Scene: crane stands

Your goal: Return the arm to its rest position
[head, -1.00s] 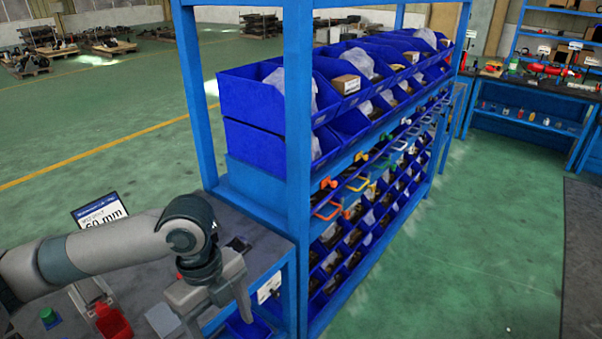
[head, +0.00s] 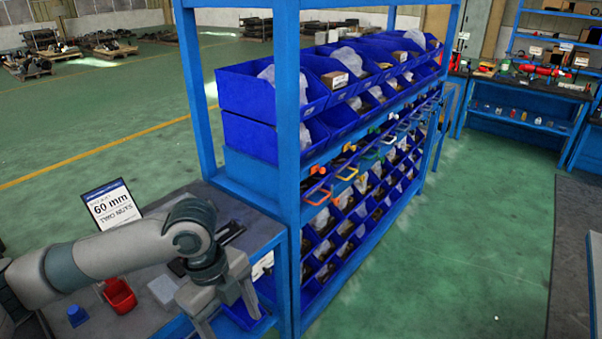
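My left arm comes in from the lower left over the dark workbench (head: 150,318). My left gripper (head: 232,328) points down near the bench's right edge, in front of the blue shelf rack. Its two fingers are spread apart and nothing shows between them. The fingertips are close to the bottom of the view. A blue bin (head: 243,314) is just beside and partly behind the fingers. My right gripper is not in view.
The rack (head: 289,150) holds several blue bins and stands right behind the bench. A sign (head: 110,203), a red bin (head: 119,296) and a small blue piece (head: 77,316) are on the bench. Green floor (head: 470,240) is clear at right.

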